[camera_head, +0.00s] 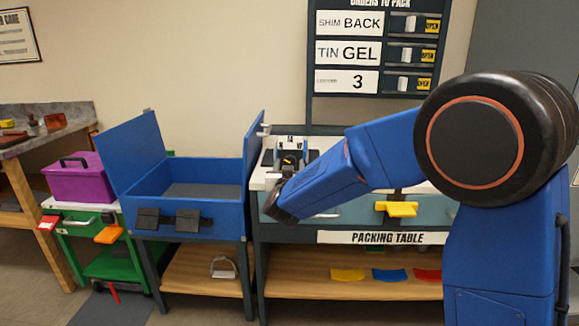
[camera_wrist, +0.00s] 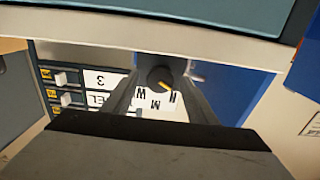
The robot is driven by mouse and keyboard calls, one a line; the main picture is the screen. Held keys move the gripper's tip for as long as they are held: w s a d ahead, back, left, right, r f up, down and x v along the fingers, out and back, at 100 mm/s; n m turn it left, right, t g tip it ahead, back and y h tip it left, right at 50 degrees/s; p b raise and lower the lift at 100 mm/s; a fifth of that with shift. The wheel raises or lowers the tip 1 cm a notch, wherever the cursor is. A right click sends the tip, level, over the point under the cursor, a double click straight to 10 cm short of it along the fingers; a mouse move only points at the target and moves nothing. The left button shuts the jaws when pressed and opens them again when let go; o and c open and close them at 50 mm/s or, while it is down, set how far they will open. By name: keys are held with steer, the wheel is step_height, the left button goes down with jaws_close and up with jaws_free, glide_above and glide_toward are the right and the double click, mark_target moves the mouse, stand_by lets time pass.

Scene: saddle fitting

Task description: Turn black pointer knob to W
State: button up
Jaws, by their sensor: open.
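The black pointer knob (camera_wrist: 158,76) has a yellow pointer line. It shows near the top middle of the wrist view, in front of a white dial plate (camera_wrist: 153,99) with black letters. The yellow line points down and right, toward the rightmost visible letter. The letters look upside down, so I cannot surely tell W from M. My gripper (camera_wrist: 161,70) is open, with one dark finger on each side of the knob; contact is not clear.
The packing table (camera_head: 330,206) has a yellow-handled drawer front (camera_head: 397,209). A blue open box (camera_head: 190,218) stands close to its left. The order board (camera_head: 377,50) hangs above and behind. A purple case (camera_head: 80,180) sits farther left.

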steer(key=c, duration=1.1)
steer(key=shift+o, duration=0.2)
